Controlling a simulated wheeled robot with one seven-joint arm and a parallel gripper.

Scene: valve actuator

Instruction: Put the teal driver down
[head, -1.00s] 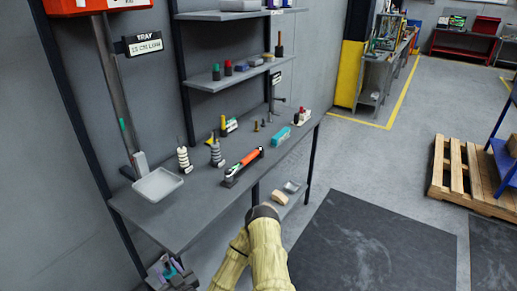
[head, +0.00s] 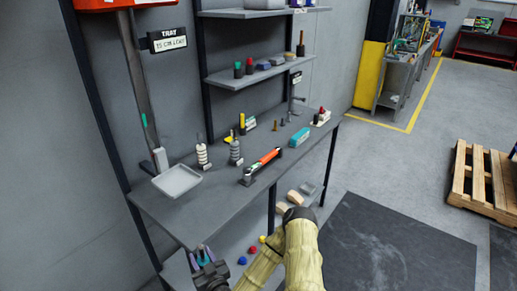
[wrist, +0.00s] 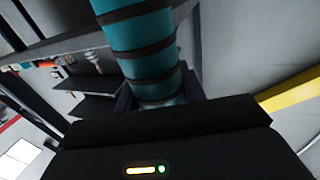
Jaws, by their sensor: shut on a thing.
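The teal driver (wrist: 145,45), with dark bands around its handle, fills the upper middle of the wrist view. My gripper (wrist: 158,98) is shut on it, one dark finger on each side. In the head view my gripper (head: 205,268) is at the bottom, below and in front of the workbench's left end (head: 160,215). Small teal and purple parts show at its fingers there, but I cannot clearly make out the driver's outline. A shallow pale tray (head: 178,181) lies on the left end of the bench, beneath a sign reading TRAY.
On the bench stand banded posts (head: 202,155), an orange-and-black tool (head: 262,166) on a holder and a teal block (head: 299,137). Shelves (head: 260,70) hang above. Red, blue and yellow pieces (head: 252,250) lie below.

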